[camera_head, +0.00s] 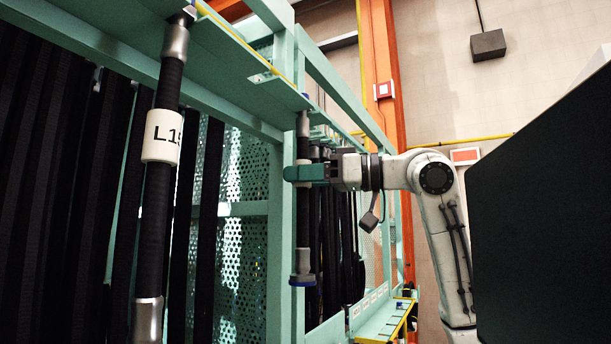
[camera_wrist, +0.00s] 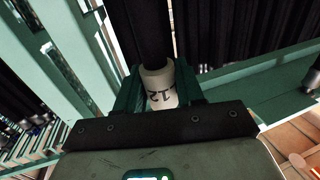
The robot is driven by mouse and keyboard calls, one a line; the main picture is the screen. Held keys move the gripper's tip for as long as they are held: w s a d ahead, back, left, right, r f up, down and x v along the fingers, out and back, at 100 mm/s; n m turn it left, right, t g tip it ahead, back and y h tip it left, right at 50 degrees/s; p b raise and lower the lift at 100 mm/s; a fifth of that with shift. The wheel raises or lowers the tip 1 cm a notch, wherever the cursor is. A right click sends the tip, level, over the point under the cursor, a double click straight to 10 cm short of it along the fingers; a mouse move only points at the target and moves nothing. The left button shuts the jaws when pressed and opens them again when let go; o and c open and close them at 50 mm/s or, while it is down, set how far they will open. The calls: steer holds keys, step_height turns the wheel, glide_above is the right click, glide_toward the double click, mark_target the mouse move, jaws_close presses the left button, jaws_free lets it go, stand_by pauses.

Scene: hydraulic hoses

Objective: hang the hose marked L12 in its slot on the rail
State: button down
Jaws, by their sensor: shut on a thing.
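My gripper (camera_head: 300,173) is shut on a black hose (camera_head: 302,225) at its white collar, and the hose hangs upright. In the wrist view the collar (camera_wrist: 160,88) sits between the fingers of my gripper (camera_wrist: 158,97); "12" is readable, with the letter before it partly turned away. The hose's upper metal fitting (camera_head: 303,124) is just below the teal rail (camera_head: 228,62). I cannot tell whether it sits in a slot. The lower fitting (camera_head: 303,270) with a grey-blue cap hangs free. The slot itself is hidden from below.
Another hose with a white collar (camera_head: 161,136) starting "L1" hangs large at the left. Several black hoses (camera_head: 345,240) hang beyond mine. A teal post (camera_head: 281,230) stands close left of the held hose. A dark panel (camera_head: 550,210) fills the right side.

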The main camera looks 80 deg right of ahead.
stand_by(0.4)
steer(key=c, duration=0.6)
jaws_free()
steer(key=shift+s+f, duration=0.1)
steer(key=s+b, duration=0.2)
steer(key=s, duration=0.8)
steer(key=shift+s+d+b, duration=0.1)
steer(key=shift+s+b, duration=0.2)
steer(key=shift+s, duration=0.05)
